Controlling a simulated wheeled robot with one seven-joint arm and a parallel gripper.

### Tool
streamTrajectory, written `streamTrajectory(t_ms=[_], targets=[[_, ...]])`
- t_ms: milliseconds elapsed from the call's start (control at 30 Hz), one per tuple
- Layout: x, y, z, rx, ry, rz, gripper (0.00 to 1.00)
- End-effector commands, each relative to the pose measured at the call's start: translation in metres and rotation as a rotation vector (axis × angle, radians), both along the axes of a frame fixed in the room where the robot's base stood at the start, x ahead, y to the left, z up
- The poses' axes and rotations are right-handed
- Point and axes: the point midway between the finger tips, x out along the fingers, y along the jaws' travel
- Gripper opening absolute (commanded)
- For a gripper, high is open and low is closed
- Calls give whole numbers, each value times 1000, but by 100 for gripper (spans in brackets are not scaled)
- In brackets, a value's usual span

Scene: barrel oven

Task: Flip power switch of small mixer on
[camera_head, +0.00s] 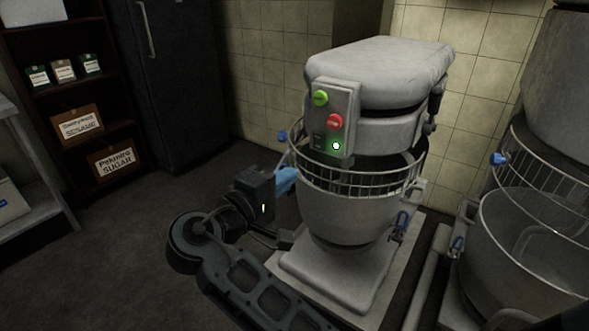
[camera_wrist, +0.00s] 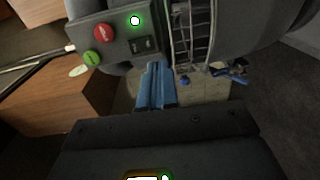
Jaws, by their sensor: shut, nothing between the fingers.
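The small mixer (camera_head: 350,75) stands in the middle of the head view, with a bowl (camera_head: 340,215) behind a wire guard (camera_head: 360,180). Its control panel (camera_head: 333,115) carries a green button (camera_head: 320,98), a red button (camera_head: 334,121), a dark switch (camera_head: 318,141) and a lit green lamp (camera_head: 336,146). The wrist view shows the panel tilted, with the switch (camera_wrist: 145,44) and the glowing lamp (camera_wrist: 135,20). My gripper (camera_wrist: 157,66) has blue fingers, shut and empty, with tips just below the switch in that view. In the head view, the gripper (camera_head: 292,172) is at the guard's left side. Contact cannot be told.
A larger mixer (camera_head: 560,80) with its own guard and bowl stands at the right. A dark shelf (camera_head: 70,90) with labelled boxes and a dark cabinet (camera_head: 185,75) stand at the back left. The floor (camera_head: 120,260) at left is open.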

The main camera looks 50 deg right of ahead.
Motion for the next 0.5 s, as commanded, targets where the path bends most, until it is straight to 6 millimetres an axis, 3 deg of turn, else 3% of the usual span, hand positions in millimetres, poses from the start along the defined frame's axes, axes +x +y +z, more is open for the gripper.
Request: streamTrajectory(t_ms=[233, 500], targets=[[0, 37, -5, 0, 0, 3, 0], [-1, 49, -6, 0, 0, 1, 0]])
